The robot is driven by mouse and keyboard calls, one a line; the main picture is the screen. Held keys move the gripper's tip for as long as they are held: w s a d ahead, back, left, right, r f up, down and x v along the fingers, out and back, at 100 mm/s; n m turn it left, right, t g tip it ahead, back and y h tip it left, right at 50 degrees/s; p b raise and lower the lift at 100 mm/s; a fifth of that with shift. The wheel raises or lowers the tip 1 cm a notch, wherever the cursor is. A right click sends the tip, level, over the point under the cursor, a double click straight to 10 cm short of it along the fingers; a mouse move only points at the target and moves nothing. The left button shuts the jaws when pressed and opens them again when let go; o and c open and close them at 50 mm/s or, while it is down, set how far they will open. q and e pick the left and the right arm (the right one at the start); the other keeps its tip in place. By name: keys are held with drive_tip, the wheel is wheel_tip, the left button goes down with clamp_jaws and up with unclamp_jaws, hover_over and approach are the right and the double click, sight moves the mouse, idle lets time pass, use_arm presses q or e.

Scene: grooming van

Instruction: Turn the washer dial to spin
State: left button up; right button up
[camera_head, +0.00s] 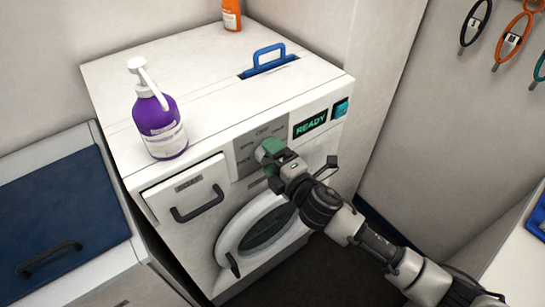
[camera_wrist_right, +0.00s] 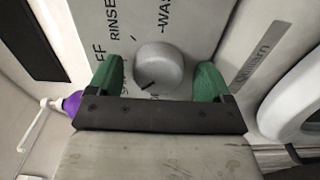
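The washer (camera_head: 215,75) is a white front-loader whose control panel (camera_head: 246,146) carries printed words around a dial; in the right wrist view OFF, RINSE and WASH are partly readable. The round grey dial (camera_wrist_right: 163,66) has a dark mark pointing to the lower left in that view. My right gripper (camera_head: 270,150) is at the panel. Its green fingers (camera_wrist_right: 158,78) stand open on either side of the dial, with gaps visible between them and it. The fingers largely hide the dial in the head view. My left gripper is not in view.
The display (camera_head: 310,124) reads READY, with a teal button (camera_head: 341,108) beside it. A drawer (camera_head: 188,190) and the round door (camera_head: 262,232) are below. A purple pump bottle (camera_head: 158,120), a blue handle (camera_head: 266,62) and an orange bottle (camera_head: 232,14) are on top.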

drive_tip(key=shift+s, duration=0.1)
drive_tip(key=b+v, duration=0.2)
drive_tip(key=v, duration=0.8)
drive_tip(key=shift+s+d, duration=0.25)
